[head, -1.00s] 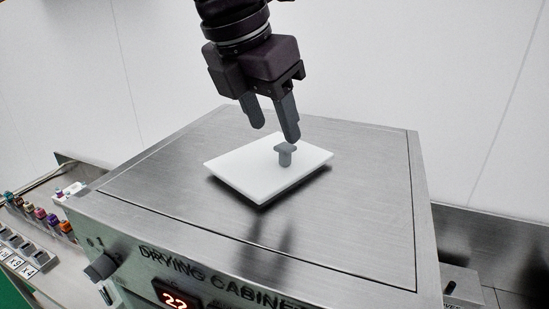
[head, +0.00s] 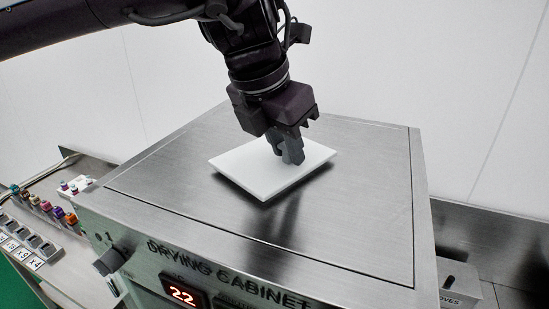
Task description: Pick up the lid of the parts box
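The lid is a flat white square plate (head: 245,172) on the metal top of the drying cabinet. A dark shadow lies along its front edge. Its grey knob showed earlier and is now hidden by the fingers. My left gripper (head: 289,150) points down over the back middle of the lid. Its fingers are close together around the knob's place, so it looks shut on the lid's knob. The lid looks level. My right gripper is not in view. I cannot make out the parts box itself.
The drying cabinet (head: 160,190) has a wide, bare steel top around the lid. Its front has a knob (head: 108,262) and a red display (head: 182,293). Several small coloured parts (head: 45,206) stand at the left. A white wall (head: 420,60) is behind.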

